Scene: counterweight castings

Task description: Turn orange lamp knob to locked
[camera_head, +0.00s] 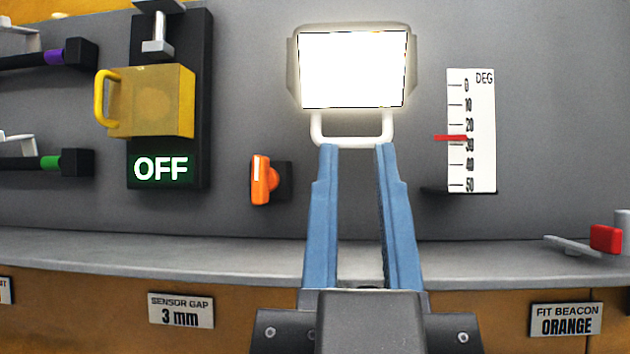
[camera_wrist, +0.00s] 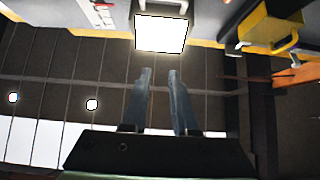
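The orange lamp knob (camera_head: 262,180) stands upright on a small dark block on the grey panel, left of my gripper. The lit lamp (camera_head: 353,70) glows white above my gripper and has a pale loop handle (camera_head: 354,142) at its bottom. A DEG scale (camera_head: 482,130) on the right has a red pointer between 20 and 30. My gripper (camera_head: 354,150) has two blue fingers held apart, their tips just below the loop handle in the picture. In the wrist view, the gap between the fingers (camera_wrist: 160,72) is empty, with the lamp (camera_wrist: 161,34) beyond the tips.
A yellow box (camera_head: 150,100) with a handle is mounted above an OFF display at left. Purple and green-banded levers are at far left. A red-ended lever (camera_head: 605,238) is at lower right. A grey ledge (camera_head: 150,250) runs below the panel, above labelled plates.

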